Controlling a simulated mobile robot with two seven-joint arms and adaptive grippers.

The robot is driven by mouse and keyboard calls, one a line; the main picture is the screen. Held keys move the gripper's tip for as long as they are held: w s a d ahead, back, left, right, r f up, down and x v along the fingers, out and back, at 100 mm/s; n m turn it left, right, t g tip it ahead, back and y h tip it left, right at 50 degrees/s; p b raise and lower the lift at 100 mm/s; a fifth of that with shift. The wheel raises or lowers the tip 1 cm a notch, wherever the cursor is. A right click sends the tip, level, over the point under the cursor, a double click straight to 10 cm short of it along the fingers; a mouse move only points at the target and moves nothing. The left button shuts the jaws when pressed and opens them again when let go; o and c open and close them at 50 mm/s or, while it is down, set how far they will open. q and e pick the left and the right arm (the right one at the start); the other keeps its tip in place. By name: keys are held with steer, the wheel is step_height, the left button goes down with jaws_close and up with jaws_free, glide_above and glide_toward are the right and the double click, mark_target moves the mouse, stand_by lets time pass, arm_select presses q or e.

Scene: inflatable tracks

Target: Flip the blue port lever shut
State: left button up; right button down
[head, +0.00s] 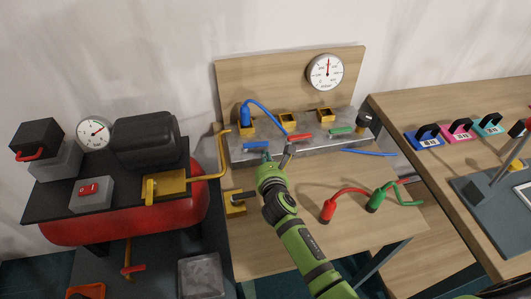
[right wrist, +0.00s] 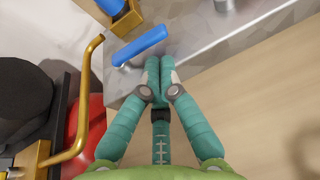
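The blue port lever (head: 256,144) lies across the front of the grey metal manifold (head: 236,154), below the left port. In the right wrist view the blue lever (right wrist: 140,45) slants up to the right, just beyond my fingertips. My right gripper (head: 268,158) is at the manifold's front edge, just below and right of the lever. In the wrist view the teal fingertips of the right gripper (right wrist: 160,72) are together with nothing seen between them. A small gap seems to separate them from the lever; contact cannot be told. My left gripper is not in view.
A blue hose (head: 265,106) is plugged in at the left port. A red lever (head: 299,137) and a green lever (head: 341,130) are to the right. A yellow pipe (head: 224,155) rises on the left, beside the red compressor tank (head: 130,223). Red and green hoses (head: 374,200) stand on the table.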

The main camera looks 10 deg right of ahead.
mark_target(265, 146)
steer(key=shift+w, duration=0.55)
steer(key=shift+w+d, duration=0.1)
steer(key=shift+w, duration=0.15)
steer(key=shift+w+r+p, duration=0.25)
steer(key=shift+w+p, duration=0.05)
steer(key=shift+p, duration=0.15)
steer(key=shift+w+n+y+p, duration=0.25)
steer(key=shift+n+y+p, duration=0.15)
steer(key=shift+y+p, duration=0.1)
steer(key=shift+w+d+f, duration=0.1)
steer(key=shift+w+d, duration=0.05)
steer(key=shift+d, duration=0.15)
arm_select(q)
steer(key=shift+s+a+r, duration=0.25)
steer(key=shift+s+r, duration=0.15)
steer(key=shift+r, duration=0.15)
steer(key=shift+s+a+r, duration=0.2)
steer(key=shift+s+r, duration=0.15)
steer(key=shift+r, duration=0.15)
arm_select(e)
steer(key=shift+n, duration=0.3)
steer(key=shift+f, duration=0.1)
